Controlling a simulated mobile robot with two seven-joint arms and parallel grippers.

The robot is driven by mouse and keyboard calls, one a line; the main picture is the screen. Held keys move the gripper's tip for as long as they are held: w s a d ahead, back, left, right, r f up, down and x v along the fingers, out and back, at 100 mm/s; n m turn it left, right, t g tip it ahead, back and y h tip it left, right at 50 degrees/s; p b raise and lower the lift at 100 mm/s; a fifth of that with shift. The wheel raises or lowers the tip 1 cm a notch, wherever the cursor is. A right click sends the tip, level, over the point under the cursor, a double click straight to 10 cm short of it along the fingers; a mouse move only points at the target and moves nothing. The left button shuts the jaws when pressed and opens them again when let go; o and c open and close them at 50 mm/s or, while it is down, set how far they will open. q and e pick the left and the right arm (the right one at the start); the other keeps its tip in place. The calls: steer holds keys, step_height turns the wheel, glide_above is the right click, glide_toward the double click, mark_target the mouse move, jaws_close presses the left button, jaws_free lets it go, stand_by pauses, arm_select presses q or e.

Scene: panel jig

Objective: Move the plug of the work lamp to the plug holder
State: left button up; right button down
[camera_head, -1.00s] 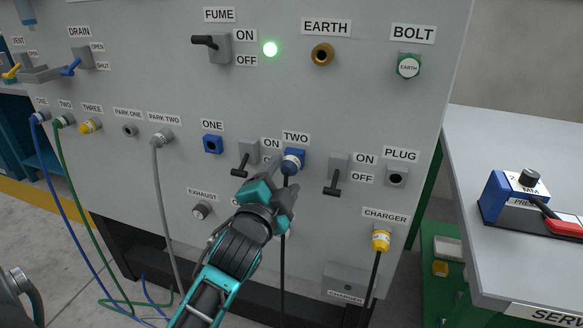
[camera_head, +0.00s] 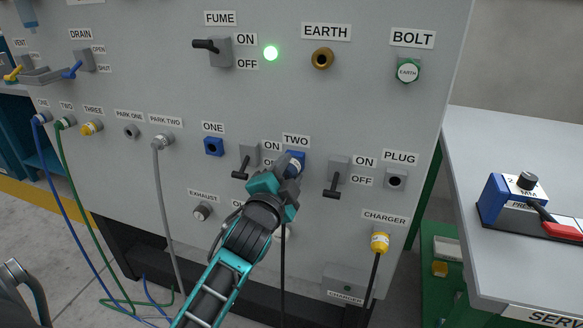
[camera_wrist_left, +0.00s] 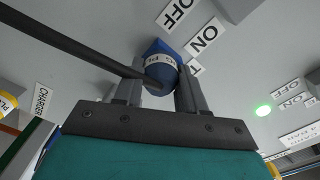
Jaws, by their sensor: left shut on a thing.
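The work lamp's plug is a blue plug (camera_head: 293,163) with a white label band and a black cable (camera_head: 283,265) hanging down. It is at the blue socket marked TWO on the grey panel. My left gripper (camera_head: 286,178) is shut on it and hides part of it. In the left wrist view the plug (camera_wrist_left: 161,76) sits between the two grey fingers (camera_wrist_left: 160,88), against its socket; whether it is fully seated I cannot tell. The plug holder (camera_head: 395,179) is an empty grey holder with a dark hole, under the PLUG label to the right. My right gripper is not seen.
Black-handled switches flank socket TWO, one at left (camera_head: 243,160) and one at right (camera_head: 337,177). A yellow charger plug (camera_head: 380,242) with a cable is below the holder. An empty blue socket ONE (camera_head: 214,146) is to the left. A bench (camera_head: 520,140) stands at right.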

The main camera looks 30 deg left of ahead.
mark_target(287, 174)
arm_select(q)
steer(key=c, duration=0.6)
steer(key=shift+s+d+p, duration=0.1)
steer(key=shift+s+p, duration=0.25)
steer(key=shift+s, duration=0.2)
steer(key=shift+s, duration=0.15)
steer(key=shift+p+v, duration=0.35)
steer(key=shift+v, duration=0.85)
steer(key=shift+d, duration=0.1)
